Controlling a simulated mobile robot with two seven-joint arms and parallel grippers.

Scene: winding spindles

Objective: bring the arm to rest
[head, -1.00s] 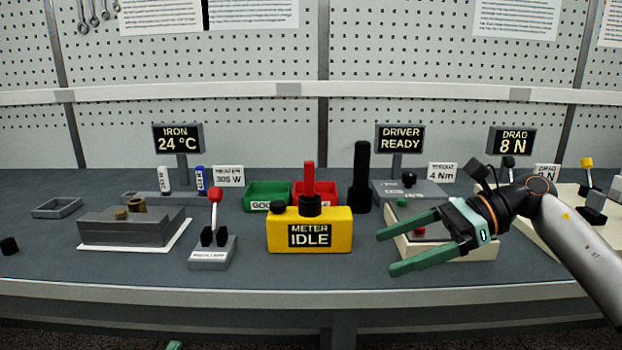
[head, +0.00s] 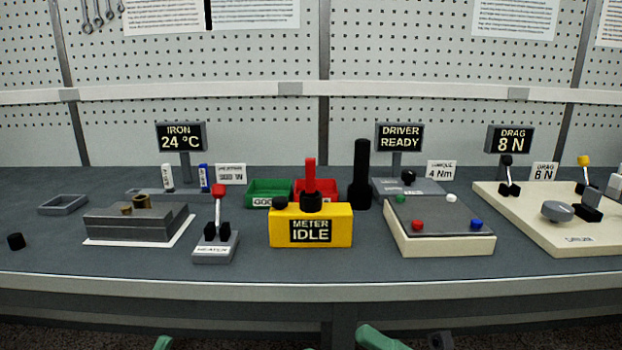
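My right gripper (head: 380,338) is low at the bottom edge, in front of the bench. Only a green part of it and a dark piece beside it show, so its opening is hidden. My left gripper (head: 163,343) shows only as a small green tip at the bottom edge, left of the middle. Both are below and in front of the bench front edge (head: 250,290), apart from everything on the bench.
On the bench stand a yellow meter (head: 340,228) reading IDLE, a cream box (head: 440,246) with coloured buttons, a lever block (head: 214,246), a grey block (head: 125,228), a green bin (head: 262,188) and a cream drag plate (head: 545,225). The front strip of the bench is clear.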

